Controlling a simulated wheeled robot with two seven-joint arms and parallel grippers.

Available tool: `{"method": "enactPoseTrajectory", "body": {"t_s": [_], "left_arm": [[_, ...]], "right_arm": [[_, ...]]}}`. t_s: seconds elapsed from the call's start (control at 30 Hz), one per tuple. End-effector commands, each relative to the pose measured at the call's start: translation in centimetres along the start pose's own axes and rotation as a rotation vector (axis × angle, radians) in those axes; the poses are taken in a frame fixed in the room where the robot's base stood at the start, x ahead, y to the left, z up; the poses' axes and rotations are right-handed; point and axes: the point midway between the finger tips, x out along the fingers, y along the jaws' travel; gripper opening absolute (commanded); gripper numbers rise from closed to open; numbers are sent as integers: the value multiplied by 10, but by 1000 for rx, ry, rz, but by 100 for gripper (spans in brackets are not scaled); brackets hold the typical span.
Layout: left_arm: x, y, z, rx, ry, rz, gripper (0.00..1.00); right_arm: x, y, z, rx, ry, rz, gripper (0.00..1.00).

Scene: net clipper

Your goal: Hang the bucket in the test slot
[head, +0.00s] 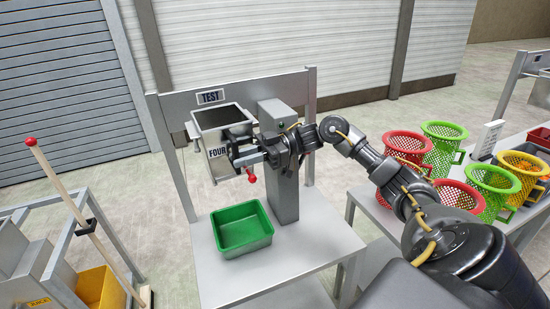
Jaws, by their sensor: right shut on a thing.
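A grey, box-shaped metal bucket (218,166) marked "FOUR" is upright at the rail of the metal stand, just below the "TEST" sign (210,97). Its open top is dark inside. My right gripper (238,146) reaches in from the right and is shut at the bucket's right side, partly covering it. The exact part it grips is hidden by the fingers. I cannot tell whether the bucket hangs on the rail or is held up by my gripper. My left gripper is not in view.
A green tray (243,246) sits on the stand's table below, beside a grey post (284,190). A red knob (251,179) shows under my gripper. A red-tipped pole (60,190) leans at left.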

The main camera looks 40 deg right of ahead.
Motion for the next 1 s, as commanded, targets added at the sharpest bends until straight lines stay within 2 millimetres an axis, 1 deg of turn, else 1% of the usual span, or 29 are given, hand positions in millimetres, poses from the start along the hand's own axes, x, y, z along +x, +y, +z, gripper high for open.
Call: {"method": "enactPoseTrajectory", "body": {"t_s": [0.03, 1.0], "left_arm": [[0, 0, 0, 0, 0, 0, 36], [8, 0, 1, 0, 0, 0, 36]], "right_arm": [[-3, 10, -14, -40, 23, 30, 0], [-1, 6, 13, -13, 19, 22, 0]]}}
